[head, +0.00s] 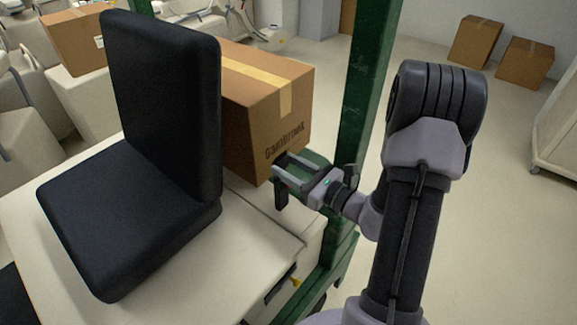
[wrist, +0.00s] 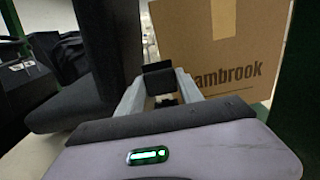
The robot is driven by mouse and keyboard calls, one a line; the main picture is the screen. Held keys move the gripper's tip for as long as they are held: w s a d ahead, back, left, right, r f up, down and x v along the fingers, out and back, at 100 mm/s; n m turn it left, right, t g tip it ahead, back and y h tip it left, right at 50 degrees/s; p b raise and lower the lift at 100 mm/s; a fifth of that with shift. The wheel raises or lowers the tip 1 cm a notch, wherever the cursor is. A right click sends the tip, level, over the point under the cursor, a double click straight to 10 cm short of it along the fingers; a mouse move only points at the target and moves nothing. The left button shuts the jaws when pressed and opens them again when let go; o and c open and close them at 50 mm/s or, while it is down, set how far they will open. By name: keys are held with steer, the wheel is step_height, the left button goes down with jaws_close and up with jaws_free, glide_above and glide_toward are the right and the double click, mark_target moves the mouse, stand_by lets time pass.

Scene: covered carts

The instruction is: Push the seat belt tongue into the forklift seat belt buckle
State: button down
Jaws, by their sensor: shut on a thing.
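My gripper (head: 283,170) is in the air to the right of the black forklift seat (head: 130,190), in front of the cardboard box. Its fingers are shut on a small dark piece (head: 281,196) hanging at the fingertips, which I take for the seat belt tongue. The seat (wrist: 85,85) is on the left there, apart from the fingers. I cannot make out the buckle in either view.
A large cardboard box (head: 262,110) stands behind the gripper, close to the fingers. A green post (head: 362,100) rises just right of it. The pale cart body (head: 240,235) lies below the seat. Open floor (head: 480,150) is at right, with two boxes far back.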

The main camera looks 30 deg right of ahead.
steer(key=shift+f+b, duration=0.75)
steer(key=shift+f, duration=0.15)
steer(key=c, duration=0.7)
jaws_free()
steer(key=shift+s, duration=0.1)
steer(key=p+v, duration=0.1)
steer(key=v, duration=1.6)
steer(key=shift+r, duration=0.15)
